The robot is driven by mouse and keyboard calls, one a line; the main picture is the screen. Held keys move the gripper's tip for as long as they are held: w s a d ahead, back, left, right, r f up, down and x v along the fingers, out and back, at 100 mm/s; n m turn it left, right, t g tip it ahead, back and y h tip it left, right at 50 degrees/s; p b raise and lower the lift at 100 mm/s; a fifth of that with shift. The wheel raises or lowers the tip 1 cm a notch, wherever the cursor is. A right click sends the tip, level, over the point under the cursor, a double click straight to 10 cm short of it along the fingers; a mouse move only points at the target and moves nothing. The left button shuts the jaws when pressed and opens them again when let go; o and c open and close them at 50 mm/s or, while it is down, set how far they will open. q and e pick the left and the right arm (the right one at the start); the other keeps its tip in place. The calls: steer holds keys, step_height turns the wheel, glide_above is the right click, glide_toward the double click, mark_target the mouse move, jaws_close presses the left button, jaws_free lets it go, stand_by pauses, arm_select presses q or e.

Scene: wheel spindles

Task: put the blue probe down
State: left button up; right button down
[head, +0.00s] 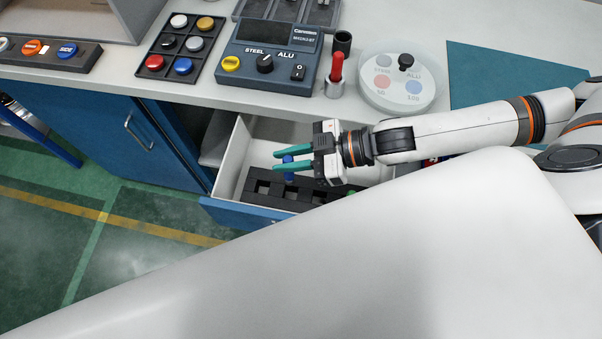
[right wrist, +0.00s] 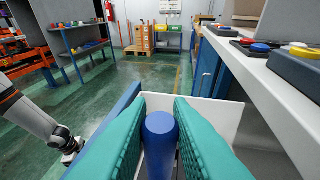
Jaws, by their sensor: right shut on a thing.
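My right gripper (head: 281,161) reaches in from the right over an open drawer, its green fingers closed around the blue probe (head: 289,174). In the right wrist view the blue probe (right wrist: 160,140) stands upright between the two green fingers (right wrist: 160,130). Under it in the drawer lies a black insert (head: 262,189) with several square slots. I cannot tell whether the probe's lower end is inside a slot or just above it. My left gripper (right wrist: 68,150) seems to show small at the left of the right wrist view; its jaws are unclear.
The white-walled drawer (head: 237,150) is open below the worktop's front edge. On the worktop are a meter box (head: 268,55), a red-handled tool (head: 336,72) in a cup, a round dish (head: 390,100), a rack of coloured discs (head: 180,45) and a teal mat (head: 500,75).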

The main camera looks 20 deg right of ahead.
mark_target(290, 183)
steer(key=shift+f+b, duration=0.6)
steer(key=shift+f, duration=0.35)
steer(key=shift+w+f, duration=0.2)
steer(key=shift+f, duration=0.15)
step_height(290, 183, down, 6)
steer(key=shift+r+b, duration=0.1)
steer(key=shift+b, duration=0.2)
arm_select(q)
steer(key=shift+f, duration=1.3)
arm_select(e)
steer(key=shift+f, duration=1.85)
steer(key=shift+f, duration=0.2)
arm_select(q)
steer(key=shift+f, duration=0.1)
arm_select(e)
steer(key=c, duration=1.3)
jaws_free()
steer(key=shift+r, duration=0.15)
arm_select(q)
steer(key=shift+f+b, duration=0.4)
steer(key=shift+b, duration=0.15)
arm_select(e)
steer(key=v, duration=1.2)
